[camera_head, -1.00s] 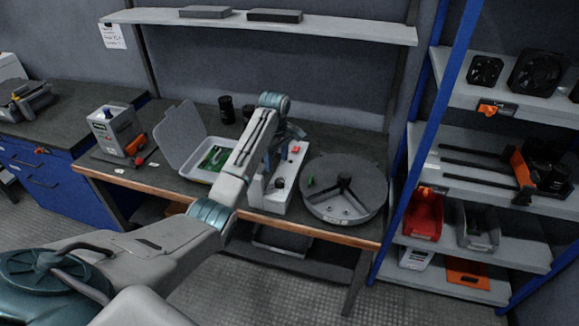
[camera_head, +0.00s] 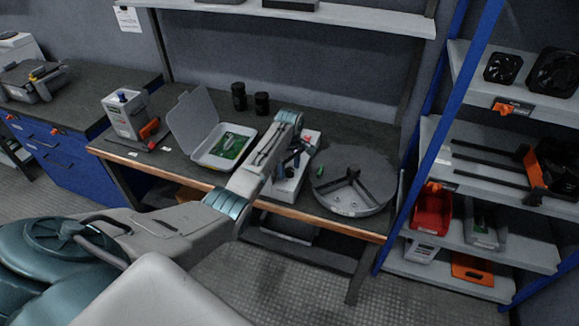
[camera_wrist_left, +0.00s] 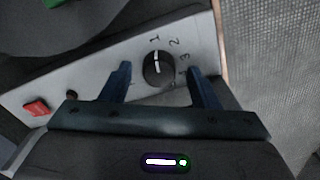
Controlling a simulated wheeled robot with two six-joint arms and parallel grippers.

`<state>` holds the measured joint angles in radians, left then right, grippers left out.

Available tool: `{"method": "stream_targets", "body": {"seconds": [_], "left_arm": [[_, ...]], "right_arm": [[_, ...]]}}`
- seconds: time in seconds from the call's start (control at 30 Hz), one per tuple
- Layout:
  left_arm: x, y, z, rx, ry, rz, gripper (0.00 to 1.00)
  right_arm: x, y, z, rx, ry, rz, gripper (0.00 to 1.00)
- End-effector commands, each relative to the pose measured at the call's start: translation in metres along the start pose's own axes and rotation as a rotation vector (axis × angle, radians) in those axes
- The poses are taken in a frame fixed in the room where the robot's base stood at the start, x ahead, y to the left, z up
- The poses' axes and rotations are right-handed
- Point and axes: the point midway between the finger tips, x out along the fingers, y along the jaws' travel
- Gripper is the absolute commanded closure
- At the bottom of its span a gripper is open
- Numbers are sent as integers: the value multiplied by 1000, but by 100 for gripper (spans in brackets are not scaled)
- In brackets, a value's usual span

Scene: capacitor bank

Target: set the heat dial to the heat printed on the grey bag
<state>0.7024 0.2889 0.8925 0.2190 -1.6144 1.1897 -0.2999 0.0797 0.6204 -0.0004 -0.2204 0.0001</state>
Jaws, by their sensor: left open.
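The heat dial (camera_wrist_left: 158,67) is a round black knob with a white pointer line on a white sloping panel (camera_wrist_left: 60,92). The numbers 1, 2 and 3 are printed around it, and the pointer faces near the 1. My left gripper (camera_wrist_left: 159,70) is open, with one dark blue finger on each side of the dial; contact cannot be told. In the head view, this gripper (camera_head: 294,158) is over the white device (camera_head: 284,190) on the bench, and my arm partly covers it. My right gripper is not in view. I cannot make out a grey bag.
A red switch (camera_wrist_left: 36,107) is on the same panel. An open grey case with a green board (camera_head: 229,146) stands left of the device, and a round grey turntable (camera_head: 350,203) stands close on its right. Two black cylinders (camera_head: 239,96) are behind. A shelving rack with blue posts is at right.

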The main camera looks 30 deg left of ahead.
Motion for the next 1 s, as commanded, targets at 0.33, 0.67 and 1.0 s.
{"method": "stream_targets", "body": {"seconds": [0.33, 0.67, 1.0], "left_arm": [[1, 0, 0, 0, 0, 0, 66], [0, 0, 0, 10, -1, 0, 90], [-3, 0, 0, 160, -2, -1, 89]], "right_arm": [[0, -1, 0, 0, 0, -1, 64], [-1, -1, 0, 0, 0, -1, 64], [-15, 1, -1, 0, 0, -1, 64]]}}
